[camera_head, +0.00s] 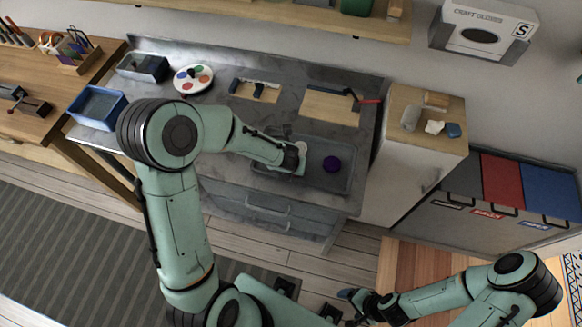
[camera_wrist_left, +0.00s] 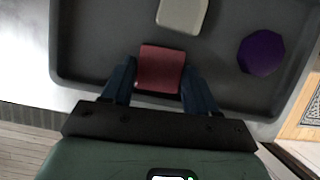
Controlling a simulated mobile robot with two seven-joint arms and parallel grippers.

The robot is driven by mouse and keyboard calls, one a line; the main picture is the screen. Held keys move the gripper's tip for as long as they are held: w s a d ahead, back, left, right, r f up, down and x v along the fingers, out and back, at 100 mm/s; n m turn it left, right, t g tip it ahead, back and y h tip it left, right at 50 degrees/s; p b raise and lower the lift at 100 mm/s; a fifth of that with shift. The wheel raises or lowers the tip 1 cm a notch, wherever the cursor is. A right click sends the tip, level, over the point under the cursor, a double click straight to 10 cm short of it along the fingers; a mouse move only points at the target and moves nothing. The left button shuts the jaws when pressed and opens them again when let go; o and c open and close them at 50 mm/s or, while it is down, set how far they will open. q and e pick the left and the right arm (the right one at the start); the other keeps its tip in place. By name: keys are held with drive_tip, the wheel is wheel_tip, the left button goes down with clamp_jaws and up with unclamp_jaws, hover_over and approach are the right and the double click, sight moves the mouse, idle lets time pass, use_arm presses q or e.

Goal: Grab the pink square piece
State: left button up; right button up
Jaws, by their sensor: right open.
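The pink square piece (camera_wrist_left: 161,68) looks dark pinkish red and lies in the grey tray (camera_wrist_left: 68,55) in the left wrist view. My left gripper (camera_wrist_left: 160,80) has its two blue fingers on either side of the piece, close to its edges. I cannot tell whether both fingers press on it. In the head view my left gripper (camera_head: 292,168) is low over the tray, and its arm hides the pink piece. My right gripper (camera_head: 350,297) is open and empty at the bottom of the head view, far from the tray.
A purple piece (camera_wrist_left: 262,52) lies right of the pink piece in the tray, and a cream piece (camera_wrist_left: 183,14) lies just behind it. A paint palette (camera_head: 194,79), a blue bin (camera_head: 98,107) and tool boards (camera_head: 328,106) surround the worktop.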

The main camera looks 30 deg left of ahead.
use_arm(q)
drive_tip(key=c, duration=0.6)
drive_tip(key=shift+o, duration=0.2)
drive_tip(key=shift+r, duration=0.1)
